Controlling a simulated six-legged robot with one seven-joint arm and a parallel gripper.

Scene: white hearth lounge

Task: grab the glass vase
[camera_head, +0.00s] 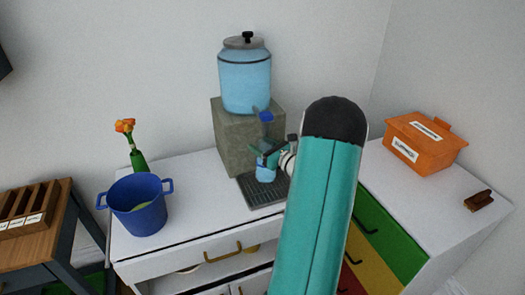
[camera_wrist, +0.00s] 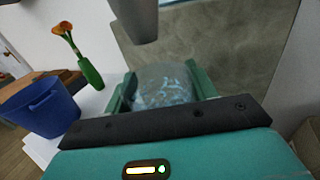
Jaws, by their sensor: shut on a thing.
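A clear pale-blue glass vessel, which I take to be the glass vase (camera_head: 265,174), is at the dark drip tray (camera_head: 256,192) under the dispenser's spout. My gripper (camera_head: 266,158) is shut on it. In the wrist view the vase (camera_wrist: 165,90) sits between the two green fingers of my gripper (camera_wrist: 163,78), with patterned, shiny glass. Its lower part is hidden there. I cannot tell whether its base touches the tray.
A blue water dispenser (camera_head: 244,82) stands on a stone block (camera_head: 232,140) behind the vase. A blue pot (camera_head: 138,212) and a green bottle with orange flowers (camera_head: 138,161) are at left. An orange box (camera_head: 420,146) and small brown object (camera_head: 478,201) are at right.

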